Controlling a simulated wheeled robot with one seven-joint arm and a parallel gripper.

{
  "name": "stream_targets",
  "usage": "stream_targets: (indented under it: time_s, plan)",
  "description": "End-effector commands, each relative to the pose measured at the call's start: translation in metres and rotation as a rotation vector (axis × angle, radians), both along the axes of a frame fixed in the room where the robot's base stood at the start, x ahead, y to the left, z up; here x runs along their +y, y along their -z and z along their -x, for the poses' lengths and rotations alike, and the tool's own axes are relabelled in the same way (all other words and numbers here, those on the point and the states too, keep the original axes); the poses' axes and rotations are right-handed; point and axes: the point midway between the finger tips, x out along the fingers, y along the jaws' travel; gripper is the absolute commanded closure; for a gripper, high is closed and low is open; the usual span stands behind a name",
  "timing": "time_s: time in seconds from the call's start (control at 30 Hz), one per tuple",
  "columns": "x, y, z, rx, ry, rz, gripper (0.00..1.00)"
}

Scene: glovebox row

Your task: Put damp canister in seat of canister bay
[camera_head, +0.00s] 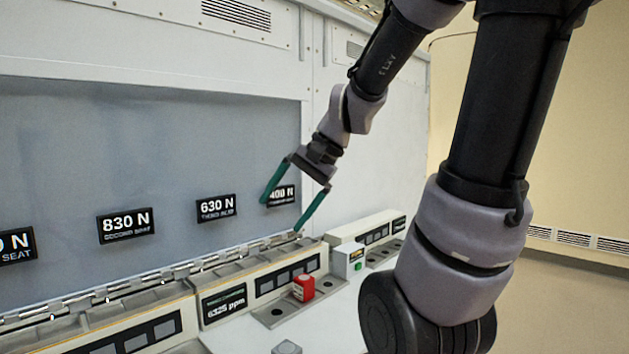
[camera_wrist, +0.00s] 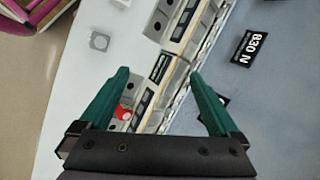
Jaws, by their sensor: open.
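A small red canister (camera_head: 303,288) stands upright on a grey plate with round holes (camera_head: 270,312), in front of a white bay housing. I cannot tell whether it is the damp one.
A display reading 6325 ppm (camera_head: 224,303) is on the housing left of the canister. Seat signs, such as 630 N (camera_head: 216,208) and 830 N (camera_head: 126,226), hang on the panel. A grey square block (camera_head: 287,347) lies on the white bench. A small green-fronted box (camera_head: 356,254) stands further right.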

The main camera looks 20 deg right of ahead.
Motion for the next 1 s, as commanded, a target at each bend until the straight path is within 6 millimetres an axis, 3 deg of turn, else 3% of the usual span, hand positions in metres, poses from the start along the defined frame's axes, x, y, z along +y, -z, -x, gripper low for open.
stream_targets:
  time_s: [0.1, 0.33, 1.0]
  plan:
    - [-0.013, -0.023, 0.025, -0.156, -0.087, 0.188, 0.03]
    - [-0.035, -0.051, 0.047, -0.348, -0.161, 0.419, 0.03]
    - [-0.04, -0.056, 0.051, -0.379, -0.17, 0.46, 0.03]
